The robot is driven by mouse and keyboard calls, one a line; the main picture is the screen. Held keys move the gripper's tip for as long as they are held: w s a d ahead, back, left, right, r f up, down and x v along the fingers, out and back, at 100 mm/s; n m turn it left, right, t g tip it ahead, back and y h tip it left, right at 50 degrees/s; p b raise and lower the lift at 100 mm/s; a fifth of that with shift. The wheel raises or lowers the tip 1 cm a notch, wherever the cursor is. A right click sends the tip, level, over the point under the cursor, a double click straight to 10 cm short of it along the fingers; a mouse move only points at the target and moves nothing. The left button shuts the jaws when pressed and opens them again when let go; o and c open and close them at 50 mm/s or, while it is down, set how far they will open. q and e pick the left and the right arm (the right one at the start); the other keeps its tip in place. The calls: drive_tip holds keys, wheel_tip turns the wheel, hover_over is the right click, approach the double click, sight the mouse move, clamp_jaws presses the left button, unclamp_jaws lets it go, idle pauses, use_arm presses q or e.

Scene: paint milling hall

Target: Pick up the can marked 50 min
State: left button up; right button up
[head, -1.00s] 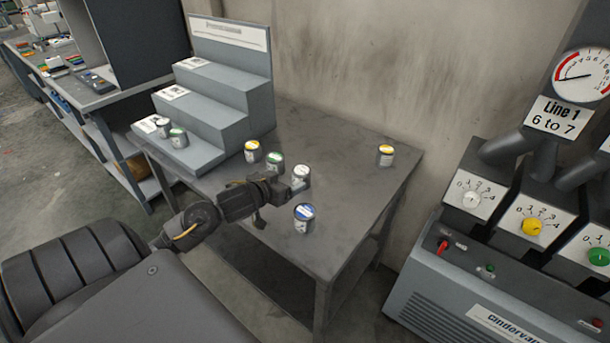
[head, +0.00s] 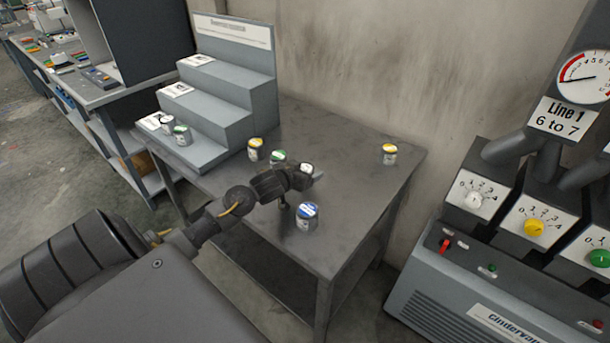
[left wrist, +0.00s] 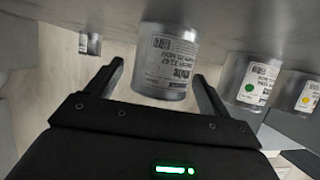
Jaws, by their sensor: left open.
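No "50 min" marking is legible on any can. A white-lidded can (head: 307,168) stands on the grey table, mostly hidden behind my left gripper (head: 299,181). In the left wrist view a silver can with a printed label (left wrist: 166,62) stands upright between and just beyond the open fingers of my left gripper (left wrist: 160,86); it appears to be the white-lidded one. A green-lidded can (head: 278,158) and a yellow-lidded can (head: 255,149) stand left of it. A blue-lidded can (head: 307,216) stands nearer me. Another yellow-lidded can (head: 389,154) stands far right. My right gripper is out of view.
A machine with dials (head: 500,260) stands right of the table (head: 345,190). The table's right part is mostly clear.

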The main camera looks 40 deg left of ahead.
sight(304, 168)
use_arm(q)
drive_tip(key=c, duration=1.1)
drive_tip(key=shift+c, duration=0.4)
drive_tip(key=shift+r, duration=0.2)
drive_tip(key=shift+r, duration=0.3)
wheel_tip(304, 168, up, 2)
drive_tip(key=shift+r, duration=0.1)
drive_tip(key=r+p+v, duration=0.1)
drive_tip(key=v, duration=0.7)
drive_tip(key=w+d+r+p+v, duration=0.1)
drive_tip(key=r+v, duration=0.1)
drive_tip(key=v, duration=0.6)
drive_tip(key=shift+r+p, duration=0.35)
drive_tip(key=shift+r, duration=0.1)
